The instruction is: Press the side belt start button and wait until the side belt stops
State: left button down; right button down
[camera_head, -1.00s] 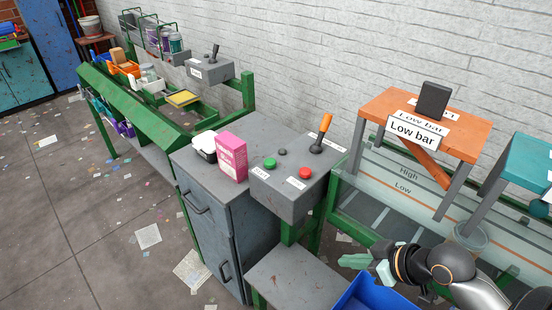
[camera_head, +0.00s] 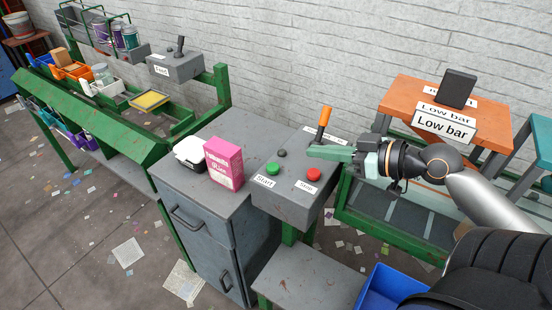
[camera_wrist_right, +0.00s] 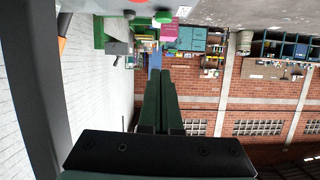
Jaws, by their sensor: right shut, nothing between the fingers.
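The grey control box (camera_head: 291,208) carries a green button (camera_head: 273,169) labelled Start, a red button (camera_head: 313,174) labelled Stop, a small dark knob (camera_head: 282,153) and an orange-handled lever (camera_head: 324,120). My right gripper (camera_head: 312,152) is shut and empty. Its fingertips are over the back right part of the box, right of the green button and behind the red one; I cannot tell how high above it. In the right wrist view the closed green fingers (camera_wrist_right: 160,95) point away from the camera. My left gripper is not in view.
A pink glue box (camera_head: 224,164) and a white container (camera_head: 189,152) stand on the grey cabinet left of the control box. An orange stand (camera_head: 440,100) with a Low bar sign is at the right. A blue bin (camera_head: 385,288) is below. The sloped green belt (camera_head: 105,115) holds several items.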

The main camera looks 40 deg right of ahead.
send_over(281, 175)
jog(key=shift+w+f, duration=0.15)
jog(key=shift+f, duration=0.65)
jog(key=shift+w+f, duration=0.1)
jog(key=shift+f, duration=0.65)
notch_tip(281, 175, down, 3)
jog(key=shift+s, duration=0.15)
jog(key=shift+s+f, duration=0.1)
jog(key=shift+f, duration=0.55)
